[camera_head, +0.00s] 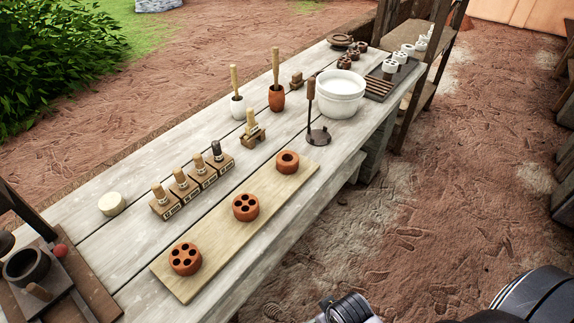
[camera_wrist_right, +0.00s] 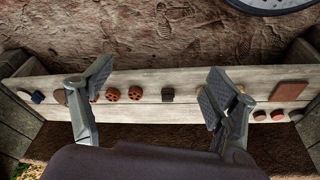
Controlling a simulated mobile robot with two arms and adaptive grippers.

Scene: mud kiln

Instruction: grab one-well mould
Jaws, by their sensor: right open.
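The one-well mould (camera_head: 288,161), a round terracotta piece with a single hole, lies at the far end of a pale wooden board (camera_head: 215,243) on the table in the head view. Two similar moulds with several wells, one in the middle (camera_head: 245,207) and one at the near end (camera_head: 185,258), lie on the same board. My right gripper (camera_wrist_right: 156,85) is open and empty in the right wrist view, its two fingers wide apart above a plank surface. I cannot make out the one-well mould in that view. My left gripper is not in view.
In the wrist view, a plank (camera_wrist_right: 185,82) carries several small pieces, including reddish perforated discs (camera_wrist_right: 135,93). Bare ground lies right of the table.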

